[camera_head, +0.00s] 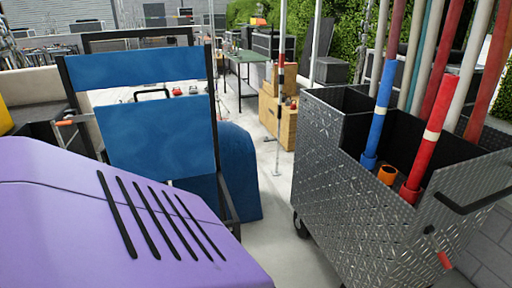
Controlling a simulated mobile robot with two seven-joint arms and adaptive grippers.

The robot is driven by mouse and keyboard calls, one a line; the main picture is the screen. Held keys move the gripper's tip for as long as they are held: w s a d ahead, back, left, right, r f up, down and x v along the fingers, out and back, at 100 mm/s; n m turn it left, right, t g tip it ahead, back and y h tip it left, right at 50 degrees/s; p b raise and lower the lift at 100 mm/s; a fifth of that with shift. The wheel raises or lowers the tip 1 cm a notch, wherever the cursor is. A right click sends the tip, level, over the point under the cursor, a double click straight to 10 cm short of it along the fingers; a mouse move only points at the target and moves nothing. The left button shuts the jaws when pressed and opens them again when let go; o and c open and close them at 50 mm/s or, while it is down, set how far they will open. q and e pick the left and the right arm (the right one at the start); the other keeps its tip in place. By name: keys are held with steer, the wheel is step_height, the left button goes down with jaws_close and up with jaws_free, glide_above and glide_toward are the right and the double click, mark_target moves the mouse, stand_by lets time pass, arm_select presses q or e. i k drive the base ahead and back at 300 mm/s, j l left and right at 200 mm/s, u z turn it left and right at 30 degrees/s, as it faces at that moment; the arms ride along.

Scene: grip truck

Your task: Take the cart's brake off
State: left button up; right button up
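A cart (340,170) of grey diamond-plate metal stands at the right, with coloured poles upright in its open top. It has a black push handle (478,197) at its right end. A lever with a red grip (445,261) sits low on that end and points down to the right; I cannot tell for certain that it is the brake. Neither of my grippers is in view.
A purple slotted panel (75,225) fills the lower left; I cannot tell what it belongs to. Behind it stands a black frame with blue panels (160,135). Pale floor is clear left of the cart.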

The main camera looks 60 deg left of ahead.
mark_target(429, 229)
steer(key=u, duration=0.4)
steer(key=l+u, duration=0.15)
steer(key=u, duration=0.3)
steer(key=l+u, duration=0.1)
steer(key=u, duration=0.3)
steer(key=l+u, duration=0.1)
steer(key=u, duration=0.3)
steer(key=k+l+u, duration=0.1)
steer(key=l+u, duration=0.25)
steer(key=k+l+u, duration=0.1)
steer(key=l+u, duration=0.15)
steer(key=u, duration=0.15)
steer(key=k+l+u, duration=0.15)
steer(key=u, duration=0.2)
steer(key=k+l+u, duration=0.35)
steer(key=k+l, duration=0.5)
steer(key=k, duration=0.15)
